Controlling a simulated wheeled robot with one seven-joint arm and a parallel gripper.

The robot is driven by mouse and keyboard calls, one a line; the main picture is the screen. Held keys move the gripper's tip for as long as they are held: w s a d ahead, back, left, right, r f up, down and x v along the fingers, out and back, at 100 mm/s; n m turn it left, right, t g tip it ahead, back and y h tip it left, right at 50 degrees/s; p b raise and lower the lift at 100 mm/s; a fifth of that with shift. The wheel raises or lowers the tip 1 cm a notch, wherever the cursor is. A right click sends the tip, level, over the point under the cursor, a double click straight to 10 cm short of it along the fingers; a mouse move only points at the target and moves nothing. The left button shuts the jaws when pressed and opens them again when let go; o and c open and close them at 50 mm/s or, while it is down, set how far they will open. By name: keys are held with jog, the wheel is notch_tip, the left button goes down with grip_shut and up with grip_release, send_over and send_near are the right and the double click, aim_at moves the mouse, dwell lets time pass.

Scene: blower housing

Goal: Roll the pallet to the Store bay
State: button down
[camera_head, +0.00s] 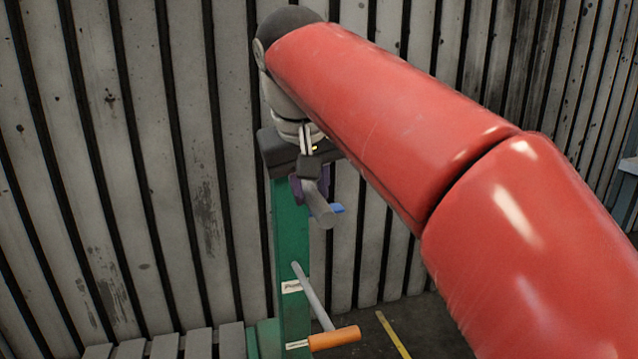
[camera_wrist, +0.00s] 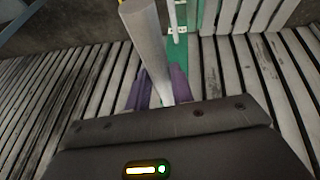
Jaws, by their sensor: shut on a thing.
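A green upright post (camera_head: 291,255) stands in the middle of the head view, with a grey bar handle (camera_head: 320,207) near its top. My gripper (camera_head: 311,184) has purple fingers closed around this bar; in the wrist view the grey bar (camera_wrist: 146,40) runs up between the fingers (camera_wrist: 158,92). A small blue lever (camera_head: 337,209) sits beside the bar. Lower on the post is a grey lever with an orange grip (camera_head: 334,338). The pallet's pale slats (camera_head: 165,346) show at the bottom left, cut off by the frame. No Store bay can be made out.
A slatted grey wall (camera_head: 110,150) stands close behind the post and fills the background. A yellow floor line (camera_head: 393,335) runs over dark floor right of the post. A blue-grey bench or frame (camera_head: 624,190) is at the right edge. My red arm hides much of the right side.

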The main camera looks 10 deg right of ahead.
jog(key=shift+a, duration=0.2)
dwell(0.3)
jog(key=c, duration=1.2)
grip_release()
jog(key=shift+a, duration=0.1)
jog(key=p+v, duration=0.1)
jog(key=v, duration=0.6)
jog(key=shift+s+r, duration=0.25)
jog(key=shift+r, duration=0.05)
jog(key=shift+s+a, duration=0.1)
